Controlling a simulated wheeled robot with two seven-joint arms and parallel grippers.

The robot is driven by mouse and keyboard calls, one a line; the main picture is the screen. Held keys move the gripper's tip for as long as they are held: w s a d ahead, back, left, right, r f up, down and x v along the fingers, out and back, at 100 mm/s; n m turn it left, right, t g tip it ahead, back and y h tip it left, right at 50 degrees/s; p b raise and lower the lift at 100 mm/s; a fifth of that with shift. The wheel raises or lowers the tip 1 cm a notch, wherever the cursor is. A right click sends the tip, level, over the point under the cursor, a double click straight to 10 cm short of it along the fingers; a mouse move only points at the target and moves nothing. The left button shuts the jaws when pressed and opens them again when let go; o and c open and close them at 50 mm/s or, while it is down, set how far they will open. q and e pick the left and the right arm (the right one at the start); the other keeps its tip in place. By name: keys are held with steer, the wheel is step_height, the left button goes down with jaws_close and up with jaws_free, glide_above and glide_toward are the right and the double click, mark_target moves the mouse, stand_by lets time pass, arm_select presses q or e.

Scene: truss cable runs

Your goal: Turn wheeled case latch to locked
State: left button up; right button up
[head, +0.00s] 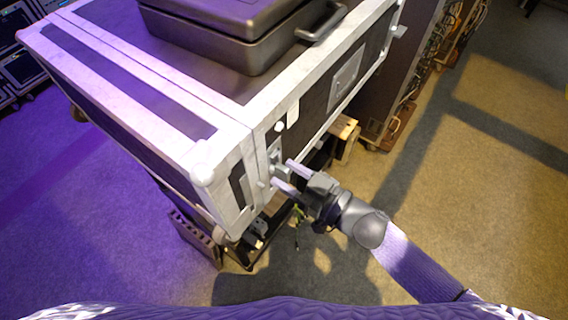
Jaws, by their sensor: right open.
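The wheeled case (190,85) is a large dark flight case with silver edges and rounded corners, filling the upper middle of the head view. Its latch (275,158) is a small metal fitting on the case's front right face, near the lid seam. My right gripper (283,175) is at this face, its two pale fingers open and pointing at the latch. The fingertips are very close to the latch or around part of it; I cannot tell whether they touch. The latch's exact turn is too small to read. My left gripper is not in view.
A smaller dark case (225,30) with a handle lies on top of the wheeled case. A rack with cables (425,60) stands at the upper right. A wooden crate (195,238) is below the case. Open carpet lies at the right and lower left.

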steer(key=shift+w+a, duration=0.3)
steer(key=shift+a, duration=0.35)
steer(key=shift+w+d, duration=0.1)
jaws_close()
